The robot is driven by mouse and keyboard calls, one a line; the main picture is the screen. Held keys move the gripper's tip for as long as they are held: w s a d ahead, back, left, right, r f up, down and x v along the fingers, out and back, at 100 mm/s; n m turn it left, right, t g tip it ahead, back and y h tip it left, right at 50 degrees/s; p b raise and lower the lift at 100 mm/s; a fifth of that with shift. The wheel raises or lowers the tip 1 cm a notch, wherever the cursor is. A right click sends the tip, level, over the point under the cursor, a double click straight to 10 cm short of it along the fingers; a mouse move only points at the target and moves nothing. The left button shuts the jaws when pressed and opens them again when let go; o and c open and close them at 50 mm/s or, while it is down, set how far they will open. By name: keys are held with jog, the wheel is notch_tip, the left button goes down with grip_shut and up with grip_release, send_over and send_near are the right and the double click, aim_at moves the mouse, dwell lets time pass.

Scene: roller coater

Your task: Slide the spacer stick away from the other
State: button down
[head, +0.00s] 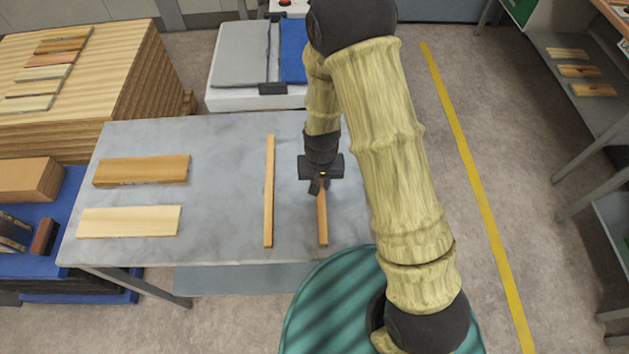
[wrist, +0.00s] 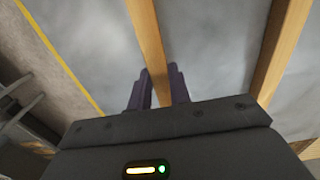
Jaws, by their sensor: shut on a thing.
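Two thin wooden spacer sticks lie roughly parallel on the grey table. The left stick (head: 269,190) lies free, and it also shows at the right of the wrist view (wrist: 280,48). The right stick (head: 322,222) is under my gripper (head: 318,186), with its far part hidden by the arm. In the wrist view, the right stick (wrist: 147,38) runs between the two dark fingers of my gripper (wrist: 158,88), which is shut on it. A clear strip of table separates the sticks.
Two flat boards, a brown one (head: 141,170) and a pale one (head: 130,221), lie on the left of the grey table (head: 222,150). A grey and blue machine (head: 242,55) stands behind it. A wood stack (head: 130,85) stands at the back left.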

aim_at(321, 184)
jog(key=c, duration=1.2)
grip_release()
jog(key=shift+w, duration=0.1)
notch_tip(321, 184, up, 17)
jog(key=b, duration=0.1)
jog(key=shift+r+b, duration=0.2)
jog(key=shift+b, duration=0.1)
jog(key=shift+d, duration=0.1)
